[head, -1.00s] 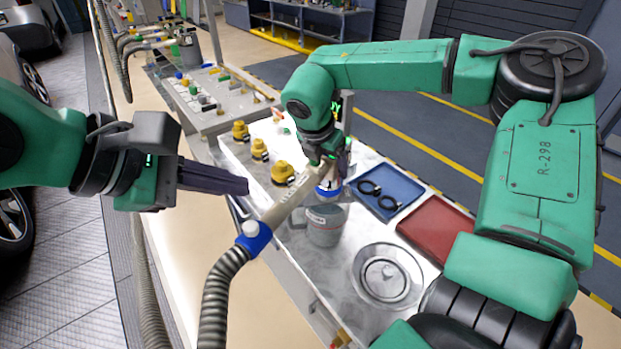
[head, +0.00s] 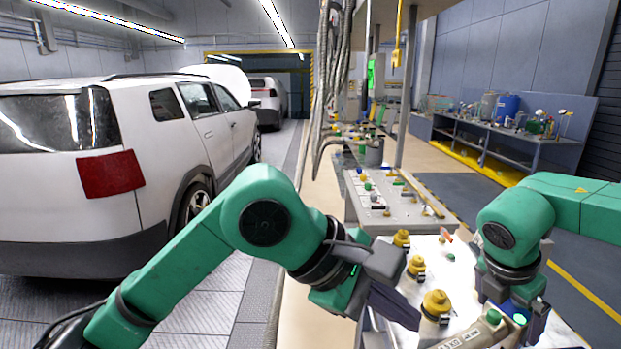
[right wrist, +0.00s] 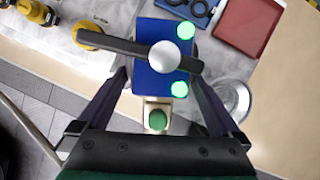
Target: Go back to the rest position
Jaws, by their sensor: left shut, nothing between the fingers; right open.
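My left gripper (head: 394,304) is shut and empty, its dark fingers pointing down and right, left of the yellow caps in the head view. My right gripper (head: 522,318) is at the lower right of the head view. In the right wrist view its fingers (right wrist: 160,85) are open on either side of a filling head with a blue body (right wrist: 152,80), a dark crossbar, a white knob and two bright green lights. Its cream handle (head: 468,338) with a green button shows at the head view's bottom edge. I cannot tell whether the fingers touch it.
Several yellow caps (head: 435,304) stand on the bench beside my left gripper. In the right wrist view, a blue tray (right wrist: 185,8) with black rings, a red tray (right wrist: 248,25) and a round metal dish (right wrist: 232,98) lie nearby. A white car (head: 130,150) stands at the left.

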